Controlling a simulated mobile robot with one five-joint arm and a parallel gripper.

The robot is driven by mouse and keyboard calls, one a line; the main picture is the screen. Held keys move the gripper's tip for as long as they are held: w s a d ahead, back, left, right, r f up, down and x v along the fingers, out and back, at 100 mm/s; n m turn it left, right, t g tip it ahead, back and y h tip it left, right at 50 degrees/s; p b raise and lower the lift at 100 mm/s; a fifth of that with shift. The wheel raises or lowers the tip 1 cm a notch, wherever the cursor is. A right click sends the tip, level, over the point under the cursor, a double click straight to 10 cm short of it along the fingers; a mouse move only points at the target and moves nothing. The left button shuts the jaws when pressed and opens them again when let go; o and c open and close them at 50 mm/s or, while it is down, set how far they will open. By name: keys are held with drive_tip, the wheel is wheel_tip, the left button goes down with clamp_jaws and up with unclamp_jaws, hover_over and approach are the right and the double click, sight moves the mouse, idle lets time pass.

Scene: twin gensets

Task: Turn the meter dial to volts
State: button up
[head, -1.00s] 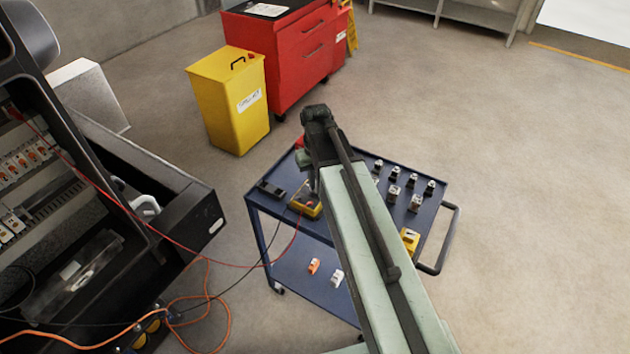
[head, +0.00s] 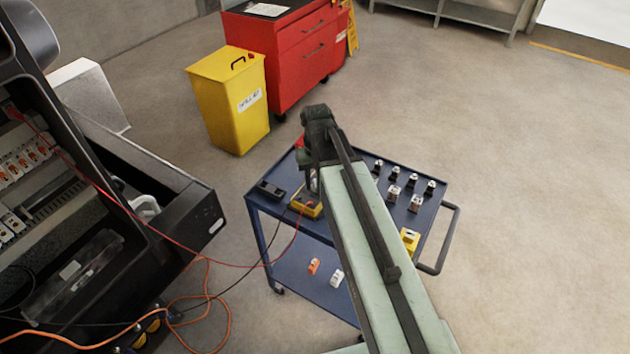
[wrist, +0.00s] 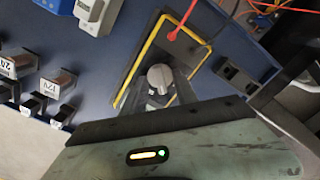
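The meter (head: 306,203) is a yellow-edged box with a dark face on the blue cart's top. In the wrist view the meter (wrist: 135,75) lies tilted, with a red lead plugged into it. Its round grey dial (wrist: 160,77) is near the middle of that view. My gripper (wrist: 161,88) is over the meter, its two dark fingers apart on either side of the dial. I cannot tell whether they touch it. In the head view my arm hides the fingertips and the dial. The dial's markings are not readable.
The blue cart (head: 262,207) also carries a black block (head: 270,189), several small labelled parts and a yellow part (head: 409,240). Red and black leads run from the meter toward the open cabinet (head: 160,215) at left. A yellow bin (head: 228,105) stands behind; floor at right is clear.

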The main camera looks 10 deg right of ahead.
sight(316, 184)
wheel_tip(316, 184, up, 8)
drive_tip(key=p, duration=0.8)
drive_tip(key=shift+f, duration=0.1)
drive_tip(key=s, duration=0.8)
drive_tip(key=shift+a, duration=0.35)
